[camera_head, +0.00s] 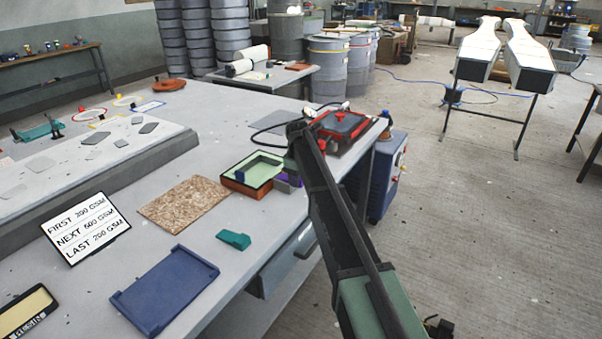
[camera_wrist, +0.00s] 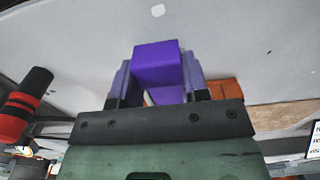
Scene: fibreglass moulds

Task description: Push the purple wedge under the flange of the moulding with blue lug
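The purple wedge (camera_wrist: 158,72) sits between the two fingers of my gripper (camera_wrist: 158,88) in the wrist view, with a finger against each side. In the head view the wedge (camera_head: 283,186) shows as a small purple patch beside the right side of an orange mould holding a pale green moulding (camera_head: 250,165). A blue lug (camera_head: 266,160) shows on that moulding. My gripper (camera_head: 293,178) is low beside it, mostly hidden by my arm. The orange mould (camera_wrist: 226,90) shows right of the fingers in the wrist view. Whether the wedge touches the flange is hidden.
A red mould (camera_head: 342,125) stands behind my arm. The table's right edge runs close to my arm.

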